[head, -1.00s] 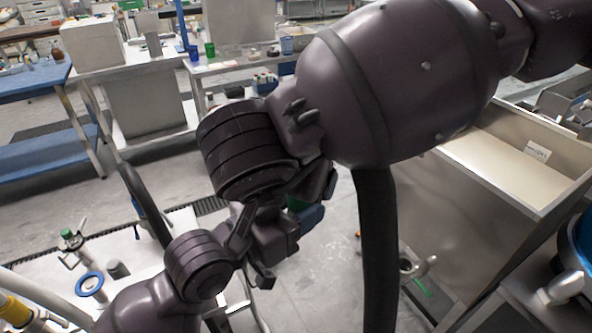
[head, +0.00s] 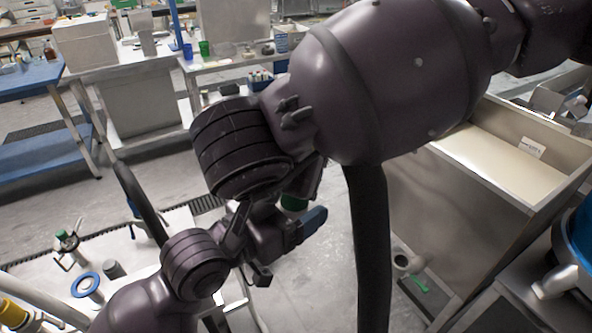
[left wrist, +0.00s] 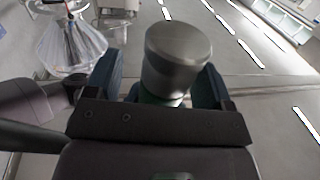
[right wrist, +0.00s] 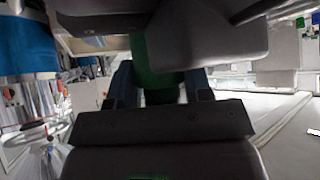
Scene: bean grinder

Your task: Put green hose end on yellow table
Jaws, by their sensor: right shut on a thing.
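The green hose end (head: 294,202) shows between my two arms in the head view, partly hidden by them. In the right wrist view its green cylinder (right wrist: 157,65) stands between the fingers of my right gripper (right wrist: 160,88), which is shut on it. In the left wrist view a grey cylinder with a green lower band (left wrist: 176,60) stands between the fingers of my left gripper (left wrist: 157,85). Those fingers are spread, with a gap beside the left finger; contact is unclear. I cannot make out a clearly yellow table.
A metal cabinet with a cream top (head: 515,165) stands at the right. A grey fitting (head: 403,262) and a small green piece (head: 421,285) lie low beside it. A white table (head: 185,225) with a blue ring (head: 86,284) is at lower left. Open floor lies behind.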

